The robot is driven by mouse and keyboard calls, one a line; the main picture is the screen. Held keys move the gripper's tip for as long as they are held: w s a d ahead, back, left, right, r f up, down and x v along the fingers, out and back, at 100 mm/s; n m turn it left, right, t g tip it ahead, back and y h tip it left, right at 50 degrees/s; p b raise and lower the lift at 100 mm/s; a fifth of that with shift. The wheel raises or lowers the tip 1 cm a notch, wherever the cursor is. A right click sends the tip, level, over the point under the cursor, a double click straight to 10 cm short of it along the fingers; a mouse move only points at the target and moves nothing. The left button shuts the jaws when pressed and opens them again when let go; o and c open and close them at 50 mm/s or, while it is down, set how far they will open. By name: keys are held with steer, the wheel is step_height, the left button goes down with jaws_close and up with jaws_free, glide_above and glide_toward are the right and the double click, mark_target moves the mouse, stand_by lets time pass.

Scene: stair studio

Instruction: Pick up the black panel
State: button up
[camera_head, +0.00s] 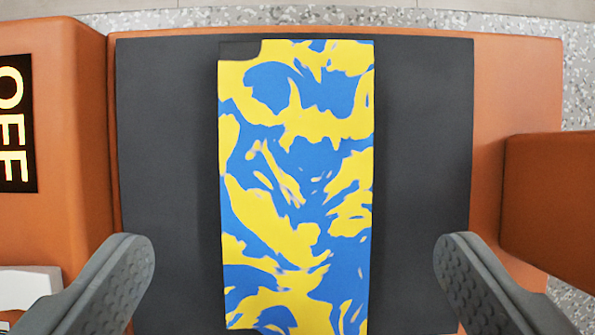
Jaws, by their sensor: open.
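A wide, dark grey to black flat panel (165,150) lies on an orange surface in the head camera view. A long blue-and-yellow patterned slab (290,185) lies over its middle, running from top to bottom, and hides that part of the panel. The panel's dark surface shows on both sides of the slab. My gripper (295,245) is open, with one grey finger at the lower left and one at the lower right. Nothing is between the fingers that I can tell is held.
An orange block (60,210) with a black sign (16,125) reading "OFF" stands at the left. Another orange block (550,205) is at the right. A white object (30,287) shows at the lower left. Speckled floor (578,75) lies beyond the orange surface (515,85).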

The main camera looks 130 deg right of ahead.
mark_target(297, 201)
steer(key=x, duration=0.5)
steer(key=shift+s+d, duration=0.1)
steer(key=shift+d, duration=0.1)
steer(key=c, duration=1.2)
step_height(297, 201, up, 7)
steer(key=shift+r, duration=0.15)
steer(key=s+a, duration=2.2)
steer(key=shift+s+a, duration=0.3)
steer(key=shift+s, duration=0.05)
